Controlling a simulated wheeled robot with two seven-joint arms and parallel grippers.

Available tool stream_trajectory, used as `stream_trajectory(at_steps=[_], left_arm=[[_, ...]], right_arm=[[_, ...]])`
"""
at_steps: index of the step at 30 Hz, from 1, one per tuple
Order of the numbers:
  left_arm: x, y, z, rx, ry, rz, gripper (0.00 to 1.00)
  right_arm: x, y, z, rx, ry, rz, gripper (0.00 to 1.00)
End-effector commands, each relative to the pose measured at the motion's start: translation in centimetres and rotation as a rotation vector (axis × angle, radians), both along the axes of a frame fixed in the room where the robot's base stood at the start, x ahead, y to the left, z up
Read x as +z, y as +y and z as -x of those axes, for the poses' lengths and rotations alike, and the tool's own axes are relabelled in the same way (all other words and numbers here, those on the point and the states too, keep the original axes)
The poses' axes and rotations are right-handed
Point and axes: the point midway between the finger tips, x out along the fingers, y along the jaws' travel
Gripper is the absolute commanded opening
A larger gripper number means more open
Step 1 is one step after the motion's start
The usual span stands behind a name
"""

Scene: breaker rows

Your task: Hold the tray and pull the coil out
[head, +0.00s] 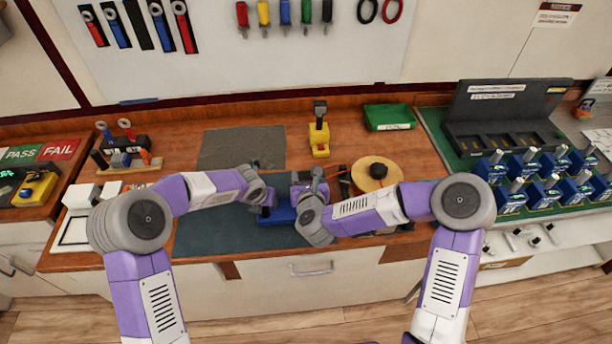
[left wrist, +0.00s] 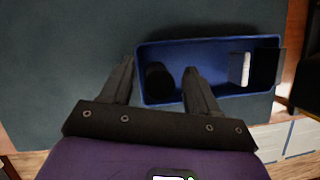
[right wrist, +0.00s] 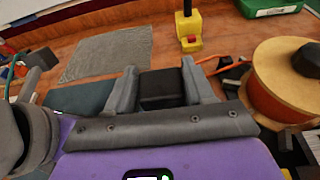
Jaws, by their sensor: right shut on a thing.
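The blue tray (head: 275,217) lies on the dark mat; the left wrist view shows its far wall (left wrist: 205,40), a black round thing (left wrist: 159,82) at its left and a white piece (left wrist: 240,68) at its right. My left gripper (head: 266,198) is open, its fingers (left wrist: 160,68) spread at the tray's left end, one outside and one over the inside. My right gripper (head: 308,185) is shut on a black block (right wrist: 161,90), seen between its fingers in the right wrist view. That block may be the coil; its lower part is hidden, so I cannot tell whether it touches the tray.
A wooden spool (head: 377,172) stands close to the right of my right gripper. A yellow stand (head: 319,138) and a green bin (head: 389,117) are behind. A grey mat (head: 242,147) leaves free room at back left. A rack of blue breakers (head: 545,165) is at far right.

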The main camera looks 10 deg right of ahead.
Motion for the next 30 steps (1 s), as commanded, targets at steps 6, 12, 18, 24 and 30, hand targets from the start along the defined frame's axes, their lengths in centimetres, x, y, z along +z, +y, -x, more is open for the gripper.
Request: stream_trajectory(at_steps=[6,12,18,24,30], left_arm=[[0.1,0.0,0.1,0.000,0.001,0.000,0.60],[2.6,0.3,1.0,0.001,-0.003,0.000,0.60],[6.6,0.8,2.6,0.002,-0.003,0.001,0.60],[9.8,1.1,3.8,0.002,-0.002,0.000,0.60],[11.0,1.2,4.4,0.000,0.001,0.000,0.60]], right_arm=[[0.1,0.0,0.0,0.000,-0.002,0.000,0.00],[0.1,0.0,0.0,0.000,-0.002,0.000,0.00],[0.1,0.0,0.0,0.000,-0.002,0.000,0.00],[0.1,0.0,0.0,0.000,-0.002,0.000,0.00],[0.1,0.0,0.0,0.000,-0.002,0.000,0.00]])
